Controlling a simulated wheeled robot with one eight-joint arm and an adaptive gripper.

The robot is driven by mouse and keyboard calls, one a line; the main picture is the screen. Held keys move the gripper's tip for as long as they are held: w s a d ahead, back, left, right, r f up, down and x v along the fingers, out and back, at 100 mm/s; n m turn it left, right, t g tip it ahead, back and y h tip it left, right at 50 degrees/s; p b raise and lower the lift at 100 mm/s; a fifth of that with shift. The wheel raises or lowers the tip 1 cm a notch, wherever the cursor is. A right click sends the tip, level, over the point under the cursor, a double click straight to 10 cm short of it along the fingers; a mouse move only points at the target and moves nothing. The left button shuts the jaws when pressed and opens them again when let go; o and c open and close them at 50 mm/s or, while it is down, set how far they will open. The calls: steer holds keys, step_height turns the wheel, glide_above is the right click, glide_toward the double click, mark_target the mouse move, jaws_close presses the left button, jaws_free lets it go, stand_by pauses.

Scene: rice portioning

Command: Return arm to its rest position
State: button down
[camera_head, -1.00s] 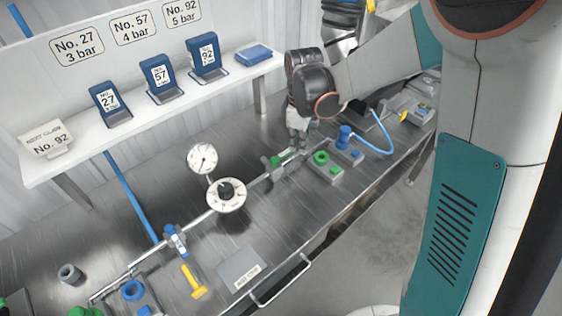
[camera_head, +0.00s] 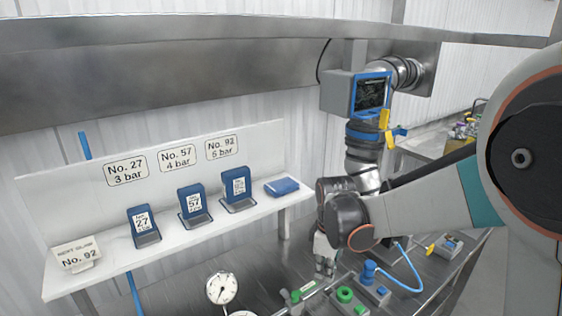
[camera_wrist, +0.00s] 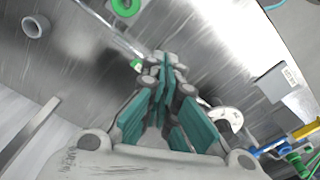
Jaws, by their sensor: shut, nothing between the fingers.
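My gripper (camera_head: 325,262) hangs fingers-down above the metal bench, at the end of my grey arm. In the head view it is small and stands just behind the green-handled part (camera_head: 303,292) of the pipe. In the wrist view my gripper (camera_wrist: 163,65) shows its teal-padded fingers brought together at the tips, with nothing held. The fingertips overlap the pipe in that view; the exact height above it cannot be told.
A white shelf (camera_head: 200,243) with blue numbered cards stands behind the bench. A metal pipe column with a blue-framed screen (camera_head: 372,93) rises behind.

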steer(key=s+d+r+m+t+b, duration=0.2)
steer(key=s+m, duration=0.4)
steer(key=s, duration=0.3)
steer(key=s+d+r+m+t+b, duration=0.2)
steer(key=s+d+r+m+t, duration=0.3)
steer(key=s, duration=0.5)
steer(key=shift+s+d+r+m, duration=0.15)
steer(key=shift+d+r+m, duration=0.1)
steer(key=shift+r+m, duration=0.35)
